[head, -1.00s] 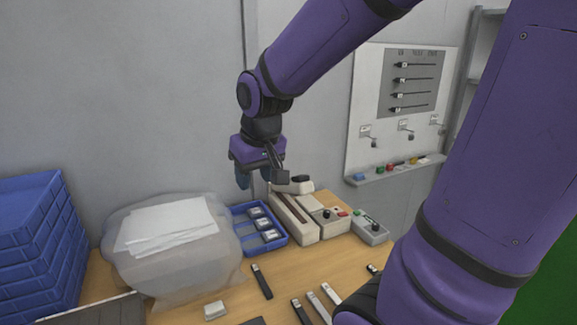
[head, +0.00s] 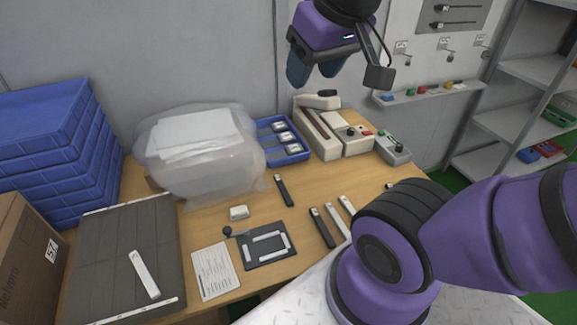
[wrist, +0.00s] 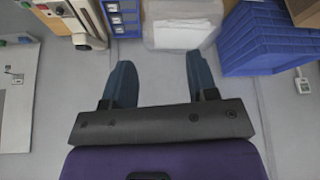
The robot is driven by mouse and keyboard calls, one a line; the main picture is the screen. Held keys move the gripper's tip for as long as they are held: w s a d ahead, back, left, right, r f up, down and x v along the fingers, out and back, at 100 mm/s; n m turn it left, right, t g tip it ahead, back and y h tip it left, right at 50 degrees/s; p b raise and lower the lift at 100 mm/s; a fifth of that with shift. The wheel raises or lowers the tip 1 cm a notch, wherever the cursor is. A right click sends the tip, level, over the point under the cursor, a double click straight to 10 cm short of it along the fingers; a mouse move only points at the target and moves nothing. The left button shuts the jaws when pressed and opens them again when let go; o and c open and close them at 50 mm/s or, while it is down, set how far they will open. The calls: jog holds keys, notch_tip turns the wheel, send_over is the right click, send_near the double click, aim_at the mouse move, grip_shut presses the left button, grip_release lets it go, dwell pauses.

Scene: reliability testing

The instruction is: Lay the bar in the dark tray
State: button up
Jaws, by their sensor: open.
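A large dark flat tray (head: 105,245) with pale edge strips lies at the left front of the table. A white bar (head: 144,274) lies slanted on it. Other bars lie on the table: a black one (head: 283,190), a dark one (head: 322,228) and two pale ones (head: 335,222) (head: 347,206) side by side. I cannot tell which bar the task means. My gripper (head: 315,72) is open and empty, high in front of the wall, well away from the bars. Its blue fingers stand apart in the wrist view (wrist: 162,78).
Blue stacked crates (head: 50,140) and a cardboard box (head: 28,250) stand left. A small dark plate (head: 266,258) and a paper sheet (head: 215,272) lie in front.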

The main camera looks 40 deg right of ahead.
jog(key=w+d+f+g, duration=0.15)
jog(key=w+f, duration=0.35)
jog(key=w, duration=0.5)
jog(key=m+g, duration=0.3)
jog(key=g, duration=0.1)
send_over(281, 185)
notch_tip(281, 185, down, 34)
jog(key=f, duration=0.5)
jog(key=shift+s+d+f, duration=0.15)
jog(key=shift+s+f, duration=0.05)
jog(key=shift+f, duration=0.2)
jog(key=shift+w+f, duration=0.15)
jog(key=shift+f, duration=2.9)
grip_shut()
